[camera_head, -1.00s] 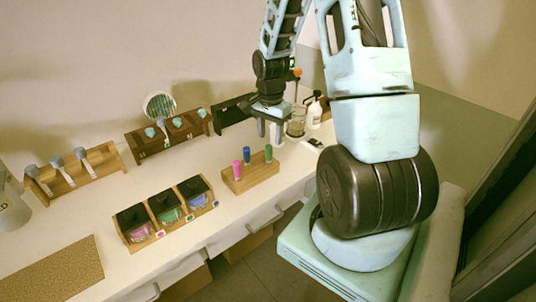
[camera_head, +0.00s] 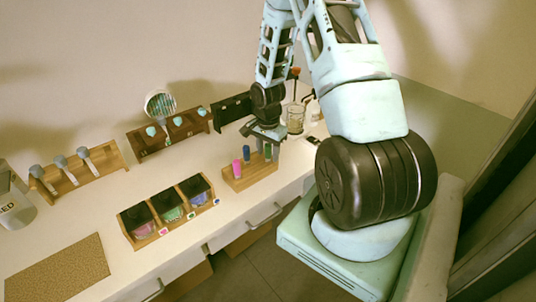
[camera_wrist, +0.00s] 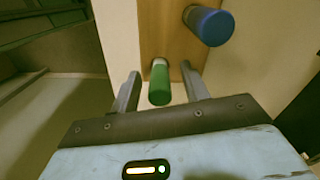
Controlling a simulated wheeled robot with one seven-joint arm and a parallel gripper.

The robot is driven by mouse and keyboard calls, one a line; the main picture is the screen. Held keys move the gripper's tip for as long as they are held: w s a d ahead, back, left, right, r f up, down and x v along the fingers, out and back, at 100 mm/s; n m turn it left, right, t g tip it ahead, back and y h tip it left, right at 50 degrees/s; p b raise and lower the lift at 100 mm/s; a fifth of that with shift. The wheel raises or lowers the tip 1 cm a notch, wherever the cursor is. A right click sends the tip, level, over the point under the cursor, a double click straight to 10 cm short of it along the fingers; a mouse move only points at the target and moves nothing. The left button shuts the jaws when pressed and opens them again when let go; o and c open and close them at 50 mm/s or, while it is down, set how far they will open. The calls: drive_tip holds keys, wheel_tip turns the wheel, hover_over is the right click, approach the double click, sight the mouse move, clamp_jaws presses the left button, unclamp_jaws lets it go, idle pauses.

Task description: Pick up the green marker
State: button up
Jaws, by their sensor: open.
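The green marker (camera_wrist: 159,84) stands upright in a wooden block (camera_wrist: 166,38), and in the wrist view it lies between the two fingers of my gripper (camera_wrist: 163,92). The fingers are apart and neither visibly touches it. In the head view my gripper (camera_head: 265,150) is over the right end of the block (camera_head: 250,177), and the green marker (camera_head: 268,152) shows partly behind a finger. A blue marker (camera_wrist: 209,25) stands next to it, just beyond the right finger. A pink marker (camera_head: 237,168) stands at the block's left end.
A wooden box with three dark-lided jars (camera_head: 170,213) is left of the block. A glass beaker (camera_head: 295,118) stands behind the gripper. The counter's front edge is close to the block.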

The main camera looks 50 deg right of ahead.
clamp_jaws()
drive_tip(key=shift+r, duration=0.15)
